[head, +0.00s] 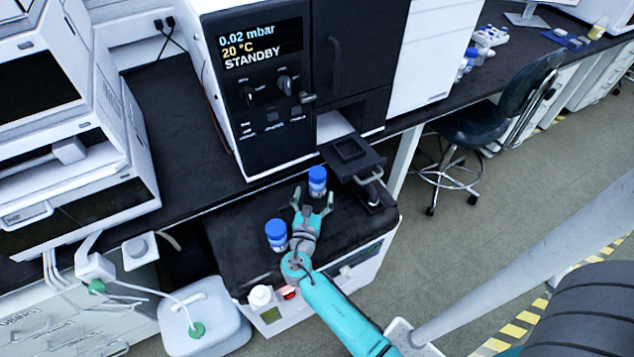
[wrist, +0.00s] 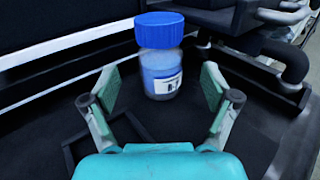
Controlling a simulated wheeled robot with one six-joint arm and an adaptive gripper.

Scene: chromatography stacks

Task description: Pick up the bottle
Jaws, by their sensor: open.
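A blue-capped bottle (head: 317,184) with a white label stands upright on the dark top of the low cabinet. In the wrist view this bottle (wrist: 161,60) stands straight ahead, slightly beyond my fingertips. My gripper (head: 312,205) is open and empty, its fingers (wrist: 158,88) spread to either side of the line to the bottle. I see no contact between the fingers and the bottle. A second blue-capped bottle (head: 276,235) stands upright to the left of my gripper, near my wrist.
A tall instrument (head: 268,100) with a STANDBY display rises behind the bottle. A black stand with a tray (head: 352,152) is close on the right. Bare dark surface (head: 235,225) lies to the left.

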